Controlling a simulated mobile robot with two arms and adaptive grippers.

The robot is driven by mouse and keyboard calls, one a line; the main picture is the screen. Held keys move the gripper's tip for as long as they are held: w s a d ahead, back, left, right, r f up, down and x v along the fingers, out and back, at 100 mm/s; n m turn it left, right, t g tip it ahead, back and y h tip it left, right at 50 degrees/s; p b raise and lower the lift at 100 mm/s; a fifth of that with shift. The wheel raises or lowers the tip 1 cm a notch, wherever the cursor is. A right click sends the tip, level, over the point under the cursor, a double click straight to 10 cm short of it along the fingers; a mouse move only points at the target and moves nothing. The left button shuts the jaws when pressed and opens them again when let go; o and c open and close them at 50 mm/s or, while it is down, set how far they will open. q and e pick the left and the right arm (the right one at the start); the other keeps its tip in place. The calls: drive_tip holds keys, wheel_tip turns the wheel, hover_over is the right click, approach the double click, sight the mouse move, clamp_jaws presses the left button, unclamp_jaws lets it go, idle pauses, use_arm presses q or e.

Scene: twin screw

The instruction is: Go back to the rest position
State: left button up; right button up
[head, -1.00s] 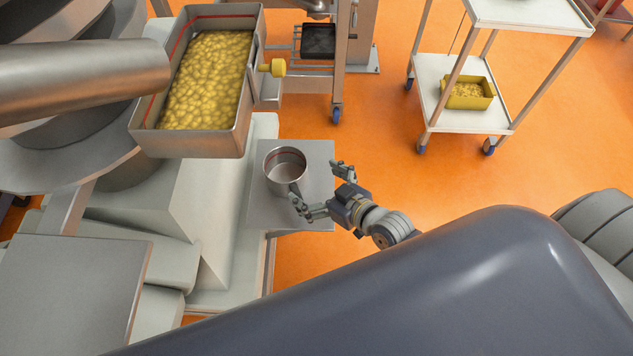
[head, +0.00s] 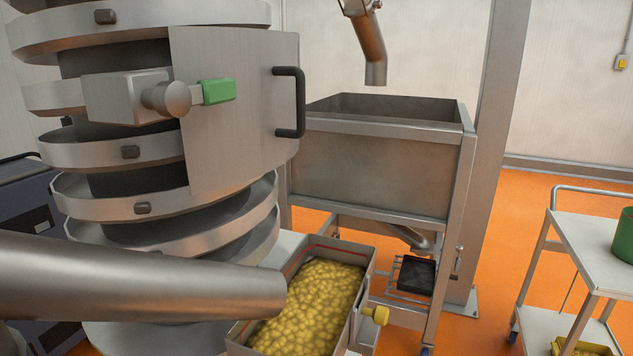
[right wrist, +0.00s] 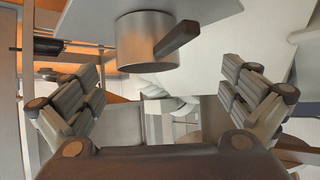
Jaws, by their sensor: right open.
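My right gripper (right wrist: 160,112) shows only in the right wrist view, with its two fingers spread wide and nothing between them. The pot is apart from the fingers. My left gripper is in neither view. Neither the pot nor the right gripper shows in the head view.
In the head view a steel bin (head: 238,340) full of yellow pieces stands under a thick pipe (head: 140,283). A tall spiral machine (head: 235,110) and a steel hopper (head: 380,170) stand behind. A white trolley (head: 600,250) is at right. Orange floor lies between.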

drive_tip(key=s+d+r+m+g+h, duration=0.1)
drive_tip(key=s+d+g+h, duration=0.2)
drive_tip(key=s, duration=0.5)
drive_tip(key=s+d+r+m+g+h, duration=0.1)
drive_tip(key=s+d+r+m+g, duration=0.2)
drive_tip(key=s, duration=0.4)
wheel_tip(320, 180, down, 27)
drive_tip(key=s+n+g, duration=0.2)
drive_tip(key=s+d+f+g, duration=0.1)
drive_tip(key=s+d+f, duration=0.2)
drive_tip(key=s+f, duration=1.3)
drive_tip(key=shift+s+h, duration=0.3)
